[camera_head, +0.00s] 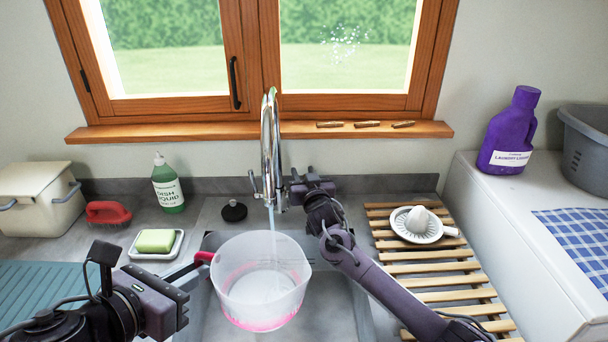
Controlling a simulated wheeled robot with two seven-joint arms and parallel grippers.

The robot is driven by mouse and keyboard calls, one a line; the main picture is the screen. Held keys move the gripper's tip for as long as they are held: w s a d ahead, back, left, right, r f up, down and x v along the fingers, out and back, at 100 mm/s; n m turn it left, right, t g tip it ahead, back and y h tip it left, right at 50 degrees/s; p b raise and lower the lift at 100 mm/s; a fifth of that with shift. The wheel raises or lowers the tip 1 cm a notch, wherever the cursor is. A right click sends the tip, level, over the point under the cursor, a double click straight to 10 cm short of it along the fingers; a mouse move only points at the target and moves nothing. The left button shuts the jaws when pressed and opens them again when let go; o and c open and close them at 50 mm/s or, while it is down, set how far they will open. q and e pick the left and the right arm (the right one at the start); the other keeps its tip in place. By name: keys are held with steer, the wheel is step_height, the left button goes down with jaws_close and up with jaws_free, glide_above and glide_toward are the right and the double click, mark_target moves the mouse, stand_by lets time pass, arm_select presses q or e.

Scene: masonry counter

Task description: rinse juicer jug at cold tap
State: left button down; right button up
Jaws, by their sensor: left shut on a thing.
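The juicer jug (262,285) is a translucent white tub with pink residue around its lower wall. It is over the sink (225,325), under the chrome tap (268,140). A thin stream of water (273,220) runs from the tap into the jug. My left gripper (198,263) is shut on the jug at its left side, by a red part near the rim. My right gripper (287,190) is at the tap body, just right of the spout; its fingers are too small and hidden to tell whether they are open or touching the tap.
A slatted wooden rack (440,268) on the right holds a white juicer top (415,225). A purple laundry bottle (509,130) stands far right.

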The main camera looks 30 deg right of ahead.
jaws_close()
steer(key=w+g+p, duration=0.1)
steer(key=p, duration=0.1)
steer(key=d+g+p, duration=0.1)
steer(key=g+p, duration=0.1)
steer(key=p, duration=0.1)
steer(key=shift+w+m+y, duration=0.3)
steer(key=shift+w+m, duration=0.05)
steer(key=shift+m, duration=0.05)
jaws_free()
steer(key=shift+w+f, duration=0.1)
